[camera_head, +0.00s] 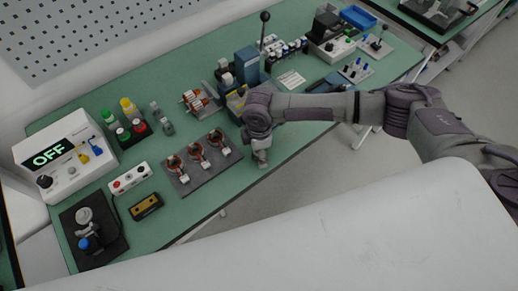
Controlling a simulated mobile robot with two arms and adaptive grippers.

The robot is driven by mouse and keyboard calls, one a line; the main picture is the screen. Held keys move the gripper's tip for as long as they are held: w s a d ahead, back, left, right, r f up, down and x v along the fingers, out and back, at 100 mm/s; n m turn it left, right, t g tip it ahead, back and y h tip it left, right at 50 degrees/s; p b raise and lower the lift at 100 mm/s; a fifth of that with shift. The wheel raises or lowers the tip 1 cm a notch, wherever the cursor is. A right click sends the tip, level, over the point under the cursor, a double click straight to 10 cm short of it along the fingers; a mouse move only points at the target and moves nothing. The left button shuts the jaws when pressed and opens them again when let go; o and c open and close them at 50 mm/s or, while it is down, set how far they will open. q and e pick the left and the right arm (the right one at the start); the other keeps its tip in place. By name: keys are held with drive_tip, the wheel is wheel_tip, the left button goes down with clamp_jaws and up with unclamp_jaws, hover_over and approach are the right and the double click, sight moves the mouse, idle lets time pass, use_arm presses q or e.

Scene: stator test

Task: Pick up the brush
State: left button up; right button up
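I cannot pick out a brush with certainty in the head view; it may be too small to make out or hidden by my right arm. My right arm reaches in from the right across the table. My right gripper (262,161) points down near the front edge of the green table (190,205), just right of the dark plate with stators. Its fingers are small and grey, and I cannot tell whether they are open, shut or holding something. My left gripper is not in view.
A dark plate (184,186) carries copper-coloured stators (197,152). A white tester (66,155) reading OFF stands at left. A blue press (247,66) with a lever stands behind my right wrist. A blue tray (358,17) is at the back right. Bare table lies along the front edge.

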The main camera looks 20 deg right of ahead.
drive_tip(key=c, duration=1.2)
drive_tip(key=shift+c, duration=0.2)
drive_tip(key=shift+r, duration=0.2)
